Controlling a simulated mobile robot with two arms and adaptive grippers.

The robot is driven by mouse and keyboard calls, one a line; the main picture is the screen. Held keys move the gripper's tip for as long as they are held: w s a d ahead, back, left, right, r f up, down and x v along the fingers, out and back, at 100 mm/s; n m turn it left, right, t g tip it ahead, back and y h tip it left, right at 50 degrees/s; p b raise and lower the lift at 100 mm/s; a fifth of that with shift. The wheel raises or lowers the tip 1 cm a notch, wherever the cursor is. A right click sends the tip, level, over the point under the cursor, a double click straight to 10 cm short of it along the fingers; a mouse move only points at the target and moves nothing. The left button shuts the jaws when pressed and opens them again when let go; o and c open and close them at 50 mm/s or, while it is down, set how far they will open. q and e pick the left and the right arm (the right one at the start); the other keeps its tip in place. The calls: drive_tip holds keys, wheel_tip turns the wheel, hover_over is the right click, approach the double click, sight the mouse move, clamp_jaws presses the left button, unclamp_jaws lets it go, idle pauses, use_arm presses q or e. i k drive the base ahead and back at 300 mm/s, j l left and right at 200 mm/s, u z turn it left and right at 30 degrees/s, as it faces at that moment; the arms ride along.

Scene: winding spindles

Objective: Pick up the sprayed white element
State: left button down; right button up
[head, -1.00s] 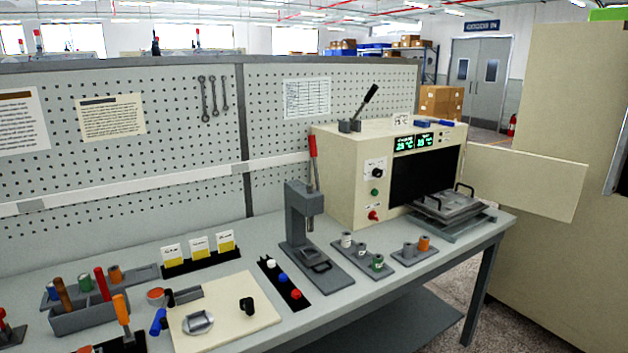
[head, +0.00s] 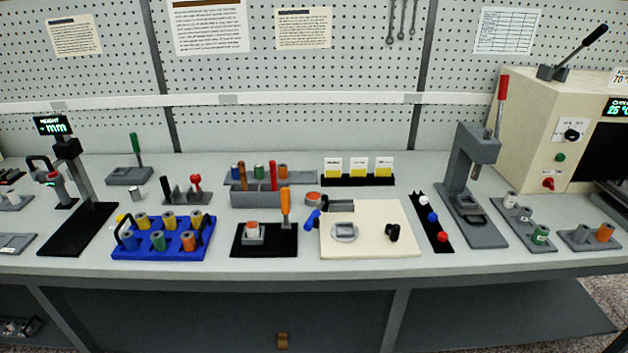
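Several small cylindrical elements stand on the workbench (head: 345,270). A whitish one (head: 511,199) stands on the grey holder plate (head: 541,247) right of the lever press, with a green-and-white one (head: 540,235) nearer the front edge. A white piece with an orange-red top (head: 253,230) sits in a holder on a black mat (head: 284,247). I cannot tell from this view which one is sprayed. Neither of my grippers is in view.
A blue tray (head: 160,254) holds several colored spools. The lever press (head: 470,170) and the beige oven (head: 535,130) stand tall at the right. A height gauge (head: 75,180) stands at the left. A pegboard (head: 290,125) closes off the back.

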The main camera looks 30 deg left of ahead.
sight(253, 226)
drive_tip(key=u, duration=1.3)
